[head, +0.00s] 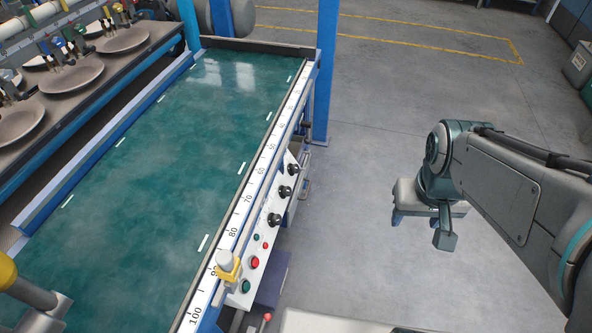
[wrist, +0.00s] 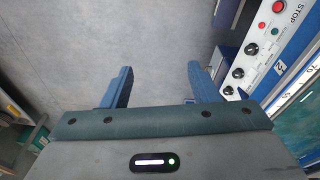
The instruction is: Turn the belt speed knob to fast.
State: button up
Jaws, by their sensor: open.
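Three black knobs sit in a row on the white control panel (head: 261,232) on the belt's right side: a far knob (head: 293,169), a middle knob (head: 285,191) and a near knob (head: 274,219). Their labels are too small to read, so I cannot tell which one sets belt speed. In the wrist view the knobs (wrist: 238,73) show at the upper right, outside the fingers. My gripper (head: 421,228) is open and empty, to the right of the panel and apart from it. Its two blue fingers (wrist: 160,82) show bare floor between them.
Red and green buttons (head: 254,262) and a yellow-based fixture (head: 227,265) are near the knobs. The green belt (head: 150,170) has a numbered rail. A blue post (head: 325,70) stands beyond the panel. Open grey floor (head: 375,130) lies between gripper and panel.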

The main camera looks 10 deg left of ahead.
jog(key=w+a+f+n+g+y+b, duration=0.1)
jog(key=a+f+n+g+y+b, duration=0.25)
jog(key=f, duration=0.95)
jog(key=a+f+n+g+b, duration=0.25)
jog(key=f+n+b, duration=0.35)
jog(key=f, duration=0.8)
jog(key=w+a+f+n+g+y+b, duration=0.15)
jog(key=a+f+n+b, duration=0.35)
jog(key=f, duration=0.8)
jog(key=n+t+y+b, duration=0.2)
jog(key=t+y+b, duration=0.5)
jog(key=y+b, duration=0.75)
send_near(279, 220)
jog(key=shift+h, duration=0.45)
jog(key=a, duration=0.8)
jog(key=shift+w+r+b, duration=0.35)
jog(key=shift+w, duration=0.05)
